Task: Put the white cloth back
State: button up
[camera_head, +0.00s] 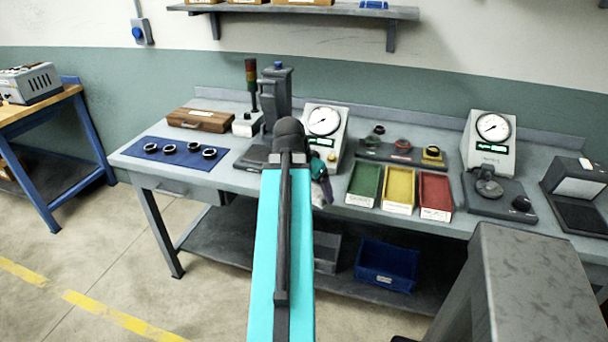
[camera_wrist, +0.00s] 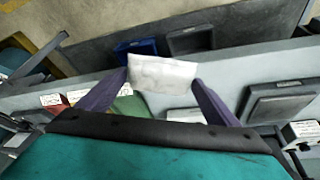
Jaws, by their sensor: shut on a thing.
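The white cloth (camera_wrist: 163,74) is a small pale rectangle pinched between the two purple fingers of my gripper (camera_wrist: 161,80) in the wrist view. It is held over the front edge of the grey workbench (camera_wrist: 85,84). In the head view my gripper (camera_head: 322,188) is mostly hidden behind my arm, in front of the left gauge and left of the green bin. I cannot make out the cloth clearly there.
Green (camera_head: 364,184), yellow (camera_head: 398,188) and red (camera_head: 435,195) bins stand at the bench front. Left of my arm are a blue mat (camera_head: 165,170) with several rings and a wooden case (camera_head: 199,120). A gauge stand (camera_head: 490,145) is at right. A blue crate (camera_head: 385,264) sits below.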

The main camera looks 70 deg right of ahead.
jog(key=p, duration=0.3)
jog(key=shift+w+d+r+p, duration=0.1)
jog(key=shift+w+d+p, duration=0.1)
jog(key=shift+p, duration=0.15)
jog(key=shift+w+d, duration=0.1)
jog(key=shift+d, duration=0.05)
jog(key=w+d+p, duration=0.1)
jog(key=d, duration=0.2)
jog(key=w+d+f+p, duration=0.1)
jog(key=w+d, duration=0.1)
jog(key=d, duration=0.1)
jog(key=w+d+p, duration=0.1)
jog(key=w+d, duration=0.1)
jog(key=d, duration=0.1)
jog(key=shift+w+f, duration=0.15)
jog(key=shift+w, duration=0.05)
jog(key=shift+a+f, duration=0.1)
jog(key=shift+f+p, duration=0.8)
jog(key=shift+f, duration=0.85)
jog(key=shift+f, duration=0.2)
jog(key=o, duration=0.9)
